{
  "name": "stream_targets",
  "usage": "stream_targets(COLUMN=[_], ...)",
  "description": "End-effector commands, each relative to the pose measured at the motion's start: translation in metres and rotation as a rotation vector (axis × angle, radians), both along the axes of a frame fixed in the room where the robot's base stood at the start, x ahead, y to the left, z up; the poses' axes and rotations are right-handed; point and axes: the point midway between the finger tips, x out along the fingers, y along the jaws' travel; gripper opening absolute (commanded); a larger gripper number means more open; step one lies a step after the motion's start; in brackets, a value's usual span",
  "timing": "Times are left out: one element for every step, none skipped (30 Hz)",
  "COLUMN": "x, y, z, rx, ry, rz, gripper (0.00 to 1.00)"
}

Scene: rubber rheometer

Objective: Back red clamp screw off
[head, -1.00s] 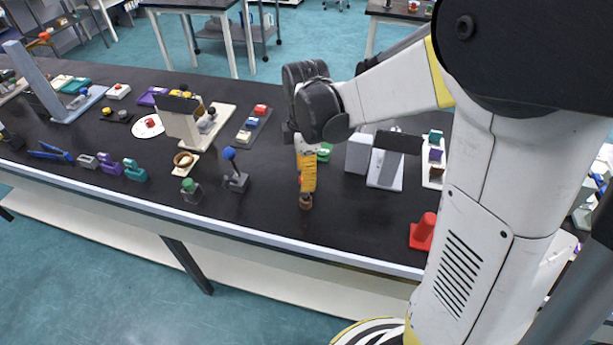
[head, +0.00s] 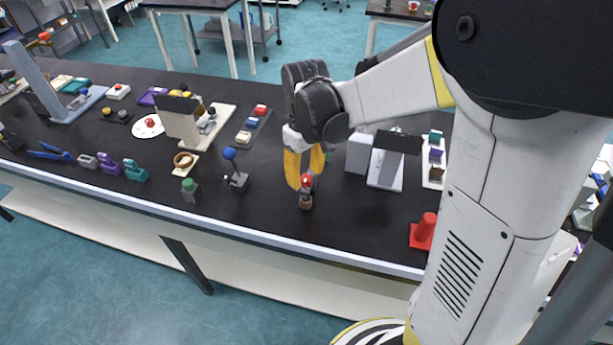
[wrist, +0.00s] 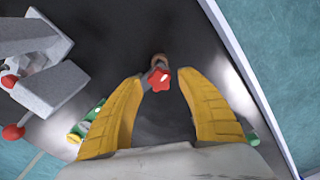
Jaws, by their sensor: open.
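The red clamp screw (head: 307,181) has a star-shaped knob and sits on a small brown-based fixture (head: 305,202) near the front edge of the black bench. In the wrist view the red knob (wrist: 160,79) shows between the tips of my two yellow fingers. My gripper (head: 306,184) points down at it, its fingers spread to either side. Part of the fixture is hidden below the knob.
A blue-knobbed lever (head: 236,170) stands to the left and a green-topped part (head: 190,190) beyond it. Grey-white box equipment (head: 360,153) is behind on the right. The bench in front of the cone is clear.

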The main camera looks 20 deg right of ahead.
Motion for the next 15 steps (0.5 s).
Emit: stream_targets(x=[0.0,0.0,0.0,0.0,0.0,0.0,0.0,0.0,0.0,0.0,0.0,0.0,0.0,0.0,0.0], y=[0.0,0.0,0.0,0.0,0.0,0.0,0.0,0.0,0.0001,0.0001,0.0001,0.0001,0.0001,0.0001,0.0001], z=[0.0,0.0,0.0,0.0,0.0,0.0,0.0,0.0,-0.0001,-0.0001,-0.0001,-0.0001,-0.0001,-0.0001,-0.0001], rx=[0.0,0.0,0.0,0.0,0.0,0.0,0.0,0.0,0.0,0.0,0.0,0.0,0.0,0.0,0.0], ry=[0.0,0.0,0.0,0.0,0.0,0.0,0.0,0.0,0.0,0.0,0.0,0.0,0.0,0.0,0.0], rz=[0.001,0.001,0.002,0.002,0.002,0.003,0.003,0.003,0.003,0.003,0.004,0.004,0.004,0.004,0.011], gripper=[0.45,0.45,0.41,0.32,0.23,0.1,0.01,0.0,0.0,0.0,0.0,0.0,0.0,0.0,0.0])
